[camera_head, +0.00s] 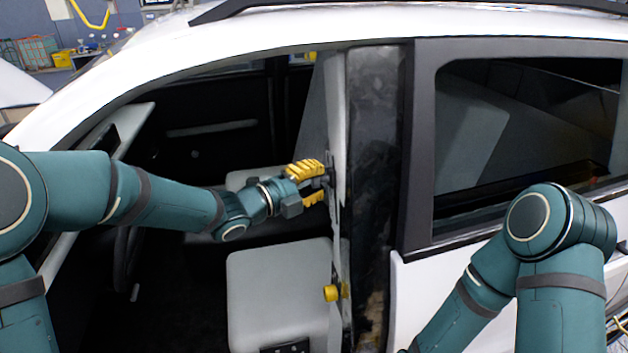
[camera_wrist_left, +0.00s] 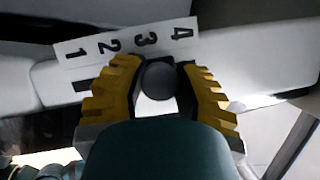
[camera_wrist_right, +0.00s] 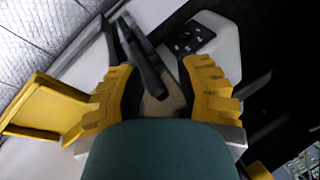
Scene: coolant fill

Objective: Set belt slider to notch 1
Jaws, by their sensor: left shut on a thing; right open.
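The belt slider (camera_wrist_left: 158,80) shows in the left wrist view as a dark round knob in front of a white scale plate (camera_wrist_left: 128,42) marked 1 to 4. The knob lines up about with the 3. My left gripper (camera_wrist_left: 158,84) is shut on it, one yellow finger on each side. In the head view my left gripper (camera_head: 318,182) is at the inner side of the door pillar (camera_head: 372,160), where its fingers partly hide the slider. A dark slot (camera_wrist_left: 82,86) shows below the 1 and 2. My right gripper (camera_wrist_right: 160,95) is open in the right wrist view; it is not visible in the head view.
A grey seat (camera_head: 275,295) is below my left arm. A yellow part (camera_head: 331,293) sits low by the pillar. In the right wrist view, a dark bar (camera_wrist_right: 145,62) lies beyond the fingers and a yellow block (camera_wrist_right: 45,108) is at left. The front door opening is clear around my arm.

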